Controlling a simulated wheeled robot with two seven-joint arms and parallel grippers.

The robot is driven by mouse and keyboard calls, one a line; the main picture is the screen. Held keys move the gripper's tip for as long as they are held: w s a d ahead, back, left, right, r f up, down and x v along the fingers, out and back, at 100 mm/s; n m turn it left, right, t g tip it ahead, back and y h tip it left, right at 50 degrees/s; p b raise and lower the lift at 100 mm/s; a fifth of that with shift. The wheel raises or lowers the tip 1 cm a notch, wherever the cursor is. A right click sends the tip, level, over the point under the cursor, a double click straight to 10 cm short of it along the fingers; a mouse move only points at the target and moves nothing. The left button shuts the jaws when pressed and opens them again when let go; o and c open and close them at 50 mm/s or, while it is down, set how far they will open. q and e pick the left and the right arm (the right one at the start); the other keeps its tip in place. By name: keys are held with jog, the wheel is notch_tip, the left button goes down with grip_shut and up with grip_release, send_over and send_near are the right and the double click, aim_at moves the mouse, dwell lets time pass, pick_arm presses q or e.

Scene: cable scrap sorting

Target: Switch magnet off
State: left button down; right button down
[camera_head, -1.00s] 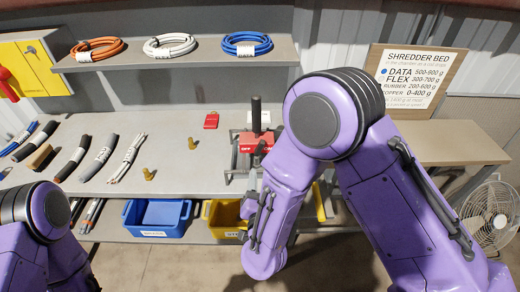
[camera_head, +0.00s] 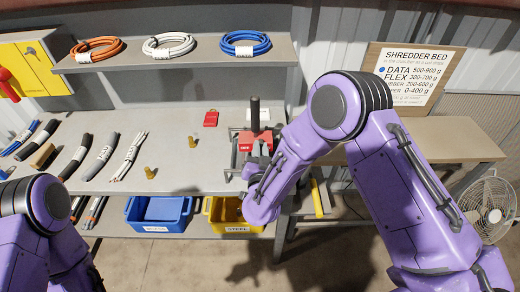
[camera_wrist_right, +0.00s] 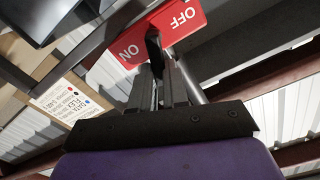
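The magnet unit (camera_head: 252,140) is a red block on a grey metal frame with an upright black handle (camera_head: 255,113). It stands at the right of the bench. In the right wrist view its red plate (camera_wrist_right: 158,33) shows white ON and OFF lettering close beyond my fingertips. In the head view my right forearm hides this gripper. My left gripper is out of view.
Cable pieces (camera_head: 100,160) lie on the bench's left, with a red tag (camera_head: 211,118) and small brass pieces (camera_head: 150,172). Blue (camera_head: 157,226) and yellow (camera_head: 232,228) bins sit below. Coils (camera_head: 246,44) lie on the shelf above. A fan (camera_head: 488,205) stands right.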

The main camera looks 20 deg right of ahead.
jog(key=m, duration=0.1)
jog(key=m+b, duration=0.1)
jog(key=d+m+b, duration=0.1)
jog(key=shift+s+f+m, duration=0.15)
jog(key=shift+f+m, duration=0.15)
jog(key=shift+m, duration=0.1)
jog(key=c, duration=1.1)
grip_release()
